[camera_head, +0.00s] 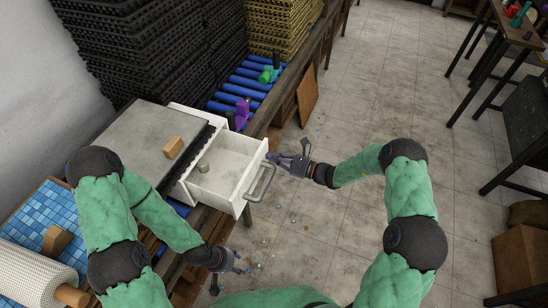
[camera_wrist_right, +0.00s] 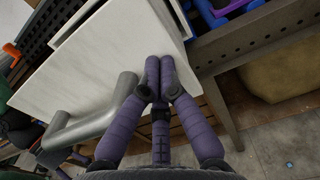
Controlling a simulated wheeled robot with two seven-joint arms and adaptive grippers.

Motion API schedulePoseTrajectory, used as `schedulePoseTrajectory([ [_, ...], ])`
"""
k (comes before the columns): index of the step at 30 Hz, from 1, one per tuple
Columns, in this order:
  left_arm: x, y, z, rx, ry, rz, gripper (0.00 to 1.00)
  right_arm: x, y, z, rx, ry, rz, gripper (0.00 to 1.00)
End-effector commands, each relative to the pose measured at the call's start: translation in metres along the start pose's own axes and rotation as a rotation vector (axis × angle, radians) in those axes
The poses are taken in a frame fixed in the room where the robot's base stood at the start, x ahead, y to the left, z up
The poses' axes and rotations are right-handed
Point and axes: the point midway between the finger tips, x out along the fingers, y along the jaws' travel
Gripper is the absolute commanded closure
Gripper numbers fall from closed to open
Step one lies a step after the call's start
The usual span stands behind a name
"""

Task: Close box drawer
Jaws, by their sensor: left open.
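The grey-topped box (camera_head: 141,137) stands on the workbench with its white drawer (camera_head: 221,175) pulled out toward the right. A small round light-brown object (camera_head: 203,165) lies inside the drawer. The drawer front carries a grey metal handle (camera_head: 263,184). My right gripper (camera_head: 282,160) is at the far end of the drawer front, beside the handle. In the right wrist view its purple fingertips (camera_wrist_right: 160,70) are close together at the white drawer front (camera_wrist_right: 110,50), next to the handle (camera_wrist_right: 95,125); actual contact is unclear. My left gripper (camera_head: 237,264) is open and empty, low in front of the bench.
Stacked black sheets (camera_head: 160,50) rise behind the box. The floor (camera_head: 345,225) right of the drawer is mostly clear, with small scattered chips.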

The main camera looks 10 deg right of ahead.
Motion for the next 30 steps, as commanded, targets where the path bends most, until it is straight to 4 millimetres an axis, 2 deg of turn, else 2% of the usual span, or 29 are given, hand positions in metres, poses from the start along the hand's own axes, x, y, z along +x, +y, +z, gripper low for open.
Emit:
schedulePoseTrajectory([
  [5,0.003,-0.001,0.000,0.000,0.000,0.000,0.49,0.019,0.001,-0.001,-0.001,0.000,0.003,1.00],
  [21,0.024,-0.008,-0.001,0.000,0.000,0.000,0.49,0.127,0.001,-0.002,-0.001,0.000,0.003,1.00],
  [25,0.028,-0.010,-0.001,0.000,0.000,0.000,0.49,0.144,0.001,-0.002,-0.001,-0.001,0.002,1.00],
  [30,0.030,-0.011,-0.001,0.000,0.000,0.000,0.49,0.155,0.001,-0.001,0.000,0.001,0.001,1.00],
])
